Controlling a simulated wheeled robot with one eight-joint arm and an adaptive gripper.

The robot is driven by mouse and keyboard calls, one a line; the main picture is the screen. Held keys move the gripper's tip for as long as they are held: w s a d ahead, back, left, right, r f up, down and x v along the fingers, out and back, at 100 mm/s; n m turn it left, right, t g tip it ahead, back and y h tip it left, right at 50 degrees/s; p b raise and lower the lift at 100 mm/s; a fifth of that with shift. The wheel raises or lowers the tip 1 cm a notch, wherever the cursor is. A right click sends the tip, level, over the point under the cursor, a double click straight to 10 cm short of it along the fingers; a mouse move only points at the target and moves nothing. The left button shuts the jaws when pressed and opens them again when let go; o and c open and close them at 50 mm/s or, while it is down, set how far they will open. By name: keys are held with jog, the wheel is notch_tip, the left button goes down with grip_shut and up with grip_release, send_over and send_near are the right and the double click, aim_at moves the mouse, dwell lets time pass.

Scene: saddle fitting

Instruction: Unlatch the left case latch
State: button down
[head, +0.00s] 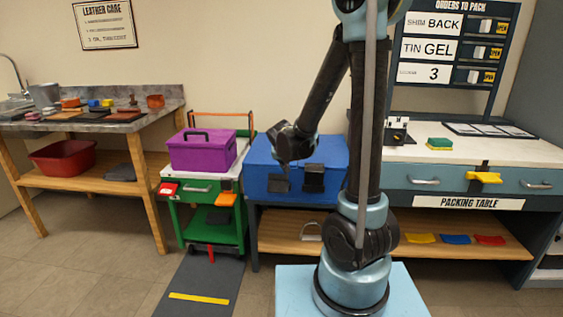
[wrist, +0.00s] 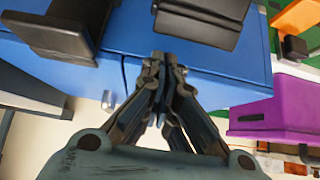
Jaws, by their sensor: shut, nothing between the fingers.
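The blue case (head: 330,153) stands left of my arm in the head view, with two black latches on its front. The left latch (head: 278,183) and the right latch (head: 313,178) show there below my wrist. In the wrist view the picture is turned over, so the left latch (wrist: 200,18) is at top right, nearer the purple box, and the right latch (wrist: 68,28) is at top left. My gripper (wrist: 165,58) is shut and empty over the blue case, close to the left latch but apparently apart from it. Its fingertips are hard to see in the head view.
A purple box (head: 203,152) on a green cart (head: 213,222) stands left of the case. The packing table (head: 460,155) with a yellow clamp-like piece (head: 484,178) is at right. A workbench (head: 150,117) stands at far left. The floor in front is mostly clear.

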aim_at(284, 178)
jog(key=shift+s+a+f, duration=0.1)
jog(key=shift+s+f, duration=0.25)
jog(key=shift+s, duration=0.4)
jog(key=shift+s+a+f, duration=0.1)
jog(key=shift+s+f, duration=0.25)
jog(key=shift+s, duration=0.35)
jog(key=shift+w+d+r, duration=0.1)
jog(key=shift+w+r, duration=0.25)
jog(key=shift+r, duration=0.05)
jog(key=shift+w+d+r, duration=0.15)
jog(key=shift+w+r, duration=0.75)
jog(key=shift+r, duration=0.25)
jog(key=s+a+r, duration=0.1)
jog(key=s+r, duration=0.2)
jog(key=s, duration=0.6)
jog(key=shift+r, duration=0.3)
